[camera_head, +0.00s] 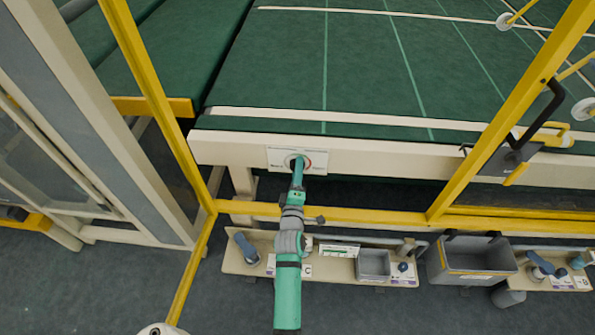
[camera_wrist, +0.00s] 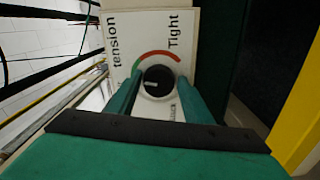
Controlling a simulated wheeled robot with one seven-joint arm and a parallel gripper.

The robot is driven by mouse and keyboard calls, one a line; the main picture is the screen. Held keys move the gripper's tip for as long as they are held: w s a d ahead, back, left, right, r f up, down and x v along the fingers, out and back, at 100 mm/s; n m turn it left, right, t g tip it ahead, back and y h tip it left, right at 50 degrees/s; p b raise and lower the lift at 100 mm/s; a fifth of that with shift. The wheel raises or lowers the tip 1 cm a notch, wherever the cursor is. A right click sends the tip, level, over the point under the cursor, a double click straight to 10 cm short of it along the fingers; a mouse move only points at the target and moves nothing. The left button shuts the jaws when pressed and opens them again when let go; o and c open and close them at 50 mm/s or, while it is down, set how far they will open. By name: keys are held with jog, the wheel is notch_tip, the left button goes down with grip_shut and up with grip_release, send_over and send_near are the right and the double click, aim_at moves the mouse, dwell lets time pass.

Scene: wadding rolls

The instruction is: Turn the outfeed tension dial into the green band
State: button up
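The outfeed tension dial (camera_wrist: 153,74) is a round black knob with a white mark, on a white plate (camera_head: 323,163) fixed to the cream beam. An arc runs around the knob in the wrist view, green (camera_wrist: 138,66) at its left and red (camera_wrist: 165,54) at its top. The white mark lies to the left of the knob's middle. The plate reads "tension" and "Tight", sideways. My gripper (camera_head: 297,163) is at the dial; in the wrist view its two green fingers (camera_wrist: 159,82) stand on either side of the knob. I cannot tell whether they press on it.
A yellow guard rail (camera_head: 370,216) passes below the dial and yellow posts (camera_head: 510,95) stand to either side. Below is a cream shelf (camera_head: 345,275) with a small grey bin (camera_head: 373,263); a larger grey bin (camera_head: 470,262) is at the right. Green machine bed (camera_head: 360,70) lies behind.

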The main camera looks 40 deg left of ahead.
jog(key=shift+o, duration=0.7)
jog(key=v, duration=1.1)
